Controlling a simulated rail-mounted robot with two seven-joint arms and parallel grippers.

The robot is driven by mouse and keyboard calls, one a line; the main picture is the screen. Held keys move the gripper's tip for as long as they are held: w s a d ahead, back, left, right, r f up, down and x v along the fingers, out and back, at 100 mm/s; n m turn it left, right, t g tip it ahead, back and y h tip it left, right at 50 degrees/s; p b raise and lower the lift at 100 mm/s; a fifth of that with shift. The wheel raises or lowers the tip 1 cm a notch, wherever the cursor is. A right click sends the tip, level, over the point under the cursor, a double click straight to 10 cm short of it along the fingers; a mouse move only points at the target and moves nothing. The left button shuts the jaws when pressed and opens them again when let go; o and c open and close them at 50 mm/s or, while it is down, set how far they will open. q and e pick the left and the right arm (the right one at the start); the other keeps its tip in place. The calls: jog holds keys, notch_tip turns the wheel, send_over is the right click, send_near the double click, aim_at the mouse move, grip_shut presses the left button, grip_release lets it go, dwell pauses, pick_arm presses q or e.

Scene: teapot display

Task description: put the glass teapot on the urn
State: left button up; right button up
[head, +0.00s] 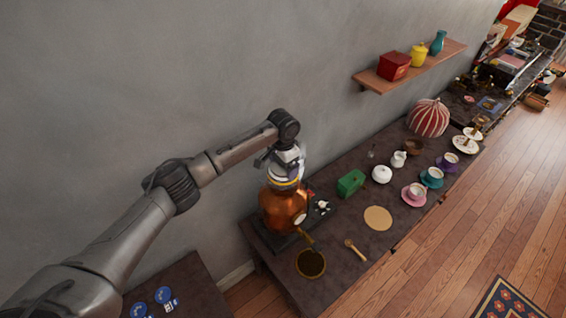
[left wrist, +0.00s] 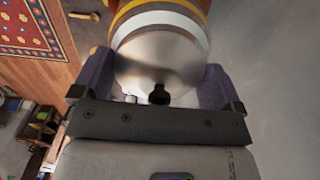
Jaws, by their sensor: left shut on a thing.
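The copper urn (head: 280,208) stands on the dark table near the wall. My left gripper (head: 286,163) is above it, pointing down, and is shut on the glass teapot (head: 288,181). The teapot is directly over the urn's top; I cannot tell whether it rests there or hovers just above. In the left wrist view, the gripper's two fingers (left wrist: 158,82) flank the pale, shiny, rounded teapot (left wrist: 158,50), which has a yellow band. A dark knob shows between the fingers. The copper colour of the urn (left wrist: 158,2) shows at the top edge. My right gripper is not in view.
The dark table (head: 330,253) also bears a green box (head: 351,183), a white pot (head: 382,174), cups on saucers, a round mat (head: 378,218) and a striped dome (head: 428,118). A wall shelf (head: 412,66) holds several containers. The wall is close behind the urn.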

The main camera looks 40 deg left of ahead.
pick_arm(q)
jog(key=o, duration=1.4)
jog(key=shift+c, duration=0.2)
jog(key=shift+r, duration=0.1)
notch_tip(320, 180, up, 12)
jog(key=shift+f+b, duration=0.1)
jog(key=shift+b, duration=0.85)
